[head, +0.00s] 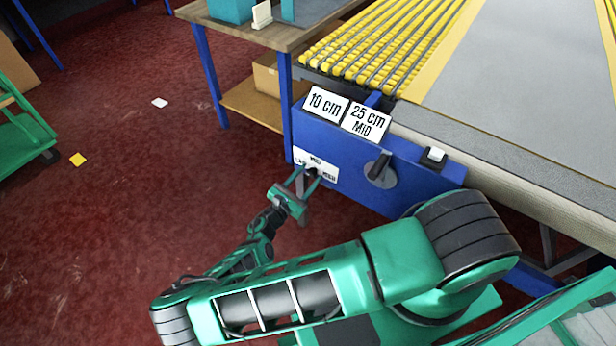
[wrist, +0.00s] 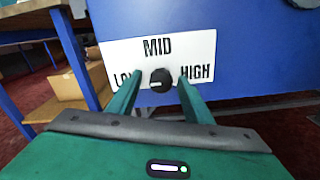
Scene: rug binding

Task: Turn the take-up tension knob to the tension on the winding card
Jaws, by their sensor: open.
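The take-up tension knob (wrist: 161,80) is small, round and black, on a white plate (wrist: 205,48) lettered LOW, MID and HIGH. A pale mark shows at its lower left; I cannot tell the exact setting. In the head view the plate (head: 327,177) is on the blue machine's left end, and my gripper partly covers it. A white card (head: 368,122) above reads "25 cm MID". My gripper (head: 307,175) is open in front of the plate. In the wrist view its two fingers (wrist: 160,84) appear on either side of the knob, with gaps; contact is not visible.
A second card (head: 325,104) reads "10 cm". A dark lever (head: 379,167) on a round grey disc and a small white switch (head: 435,154) are farther right. A wooden table (head: 262,36) with blue legs stands behind left. The red floor (head: 130,210) at left is mostly clear.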

